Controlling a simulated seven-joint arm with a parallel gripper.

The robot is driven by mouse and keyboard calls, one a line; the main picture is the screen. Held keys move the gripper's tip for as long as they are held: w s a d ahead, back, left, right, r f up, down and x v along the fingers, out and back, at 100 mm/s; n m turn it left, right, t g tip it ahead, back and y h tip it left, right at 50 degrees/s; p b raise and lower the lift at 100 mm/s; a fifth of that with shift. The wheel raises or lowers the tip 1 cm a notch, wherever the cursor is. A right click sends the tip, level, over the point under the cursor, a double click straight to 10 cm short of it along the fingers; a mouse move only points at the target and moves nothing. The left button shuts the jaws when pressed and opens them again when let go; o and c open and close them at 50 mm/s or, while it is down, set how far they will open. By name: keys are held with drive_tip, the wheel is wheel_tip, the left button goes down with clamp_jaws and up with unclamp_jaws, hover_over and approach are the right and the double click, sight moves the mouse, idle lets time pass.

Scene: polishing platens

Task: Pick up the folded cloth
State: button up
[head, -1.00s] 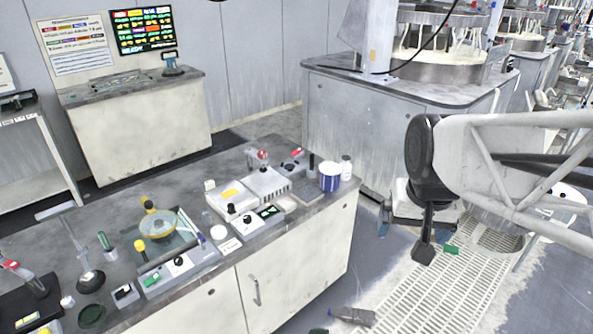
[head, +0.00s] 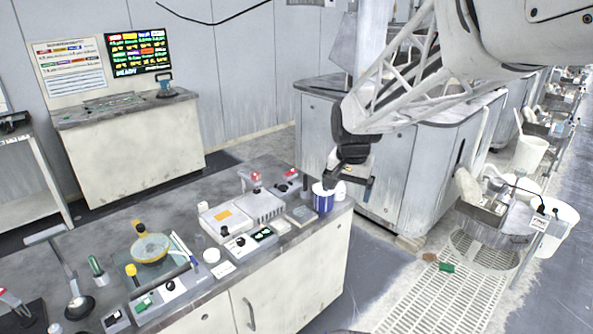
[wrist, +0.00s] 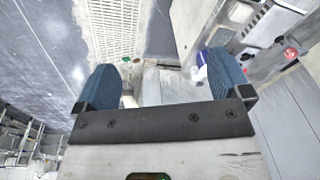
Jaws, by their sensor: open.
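I cannot make out the folded cloth with certainty in either view. A flat grey square (head: 301,215) lies on the bench left of the blue-and-white cup (head: 322,198); I cannot tell whether it is cloth. My gripper (head: 352,180) is near the bench's right end, beside and a little above the cup in the picture. In the wrist view my gripper (wrist: 166,82) shows two blue fingers wide apart with nothing between them. The cup also shows in the wrist view (wrist: 201,59), beyond the right finger.
The bench (head: 225,285) carries boxed instruments (head: 247,240), a yellow-rimmed bowl (head: 150,249) and a dark ladle-like tool (head: 79,306). A white bottle (head: 340,190) stands close to the cup. A grey machine cabinet (head: 395,180) stands behind my gripper. Floor grating (head: 430,295) lies right of the bench.

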drive_tip(key=w+a+f+m, duration=0.1)
drive_tip(key=w+a+f, duration=0.35)
drive_tip(key=w, duration=0.35)
drive_tip(key=w+a+f+m, duration=0.1)
drive_tip(key=w+a+f, duration=0.3)
drive_tip(key=w+f, duration=0.3)
drive_tip(key=m+g, duration=0.1)
drive_tip(key=m, duration=0.2)
hover_over(280, 223)
drive_tip(key=f, duration=1.6)
drive_tip(key=shift+s+d+f, duration=0.15)
drive_tip(key=shift+s, duration=0.2)
drive_tip(key=shift+w+f, duration=0.1)
drive_tip(key=shift+f, duration=0.15)
drive_tip(key=shift+f, duration=0.1)
drive_tip(key=shift+f, duration=1.15)
drive_tip(key=shift+f, duration=0.15)
drive_tip(key=shift+w+f, duration=0.1)
drive_tip(key=shift+f, duration=2.4)
